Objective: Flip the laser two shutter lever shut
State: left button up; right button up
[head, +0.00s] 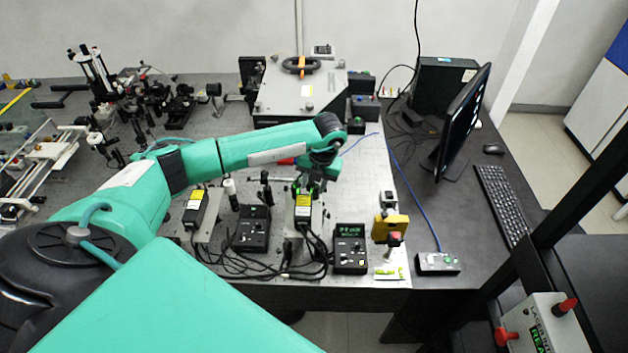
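Two small laser heads with yellow labels stand near the front of the bench: a left one (196,208) and a right one (303,210). I cannot read which is laser two. My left arm reaches across the bench, and my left gripper (311,188) points down at the back end of the right laser head. Its fingers are dark and small here, so I cannot tell whether they are open or shut, or whether they touch. No shutter lever can be made out; the gripper and wrist cover that area. My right gripper is out of view.
Black control boxes (351,248) (253,229) with cables stand at the bench front. A yellow device (391,226) with a red knob is to the right. A large grey instrument (300,92) stands behind. A monitor (463,120) and keyboard (502,204) are on the right desk.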

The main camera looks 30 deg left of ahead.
pick_arm(q)
grip_shut()
jog(key=b, duration=0.1)
jog(key=h+b, duration=0.1)
jog(key=b, duration=0.1)
jog(key=shift+s+a+f+t, duration=0.2)
jog(key=shift+a+f+t, duration=0.05)
jog(key=shift+a+t, duration=0.15)
jog(key=shift+s+a+r+h+b, duration=0.2)
jog(key=shift+h+b, duration=0.3)
jog(key=shift+b, duration=0.35)
jog(key=shift+w+d+r+t, duration=0.1)
jog(key=shift+t, duration=0.2)
grip_release()
jog(key=shift+r, duration=0.1)
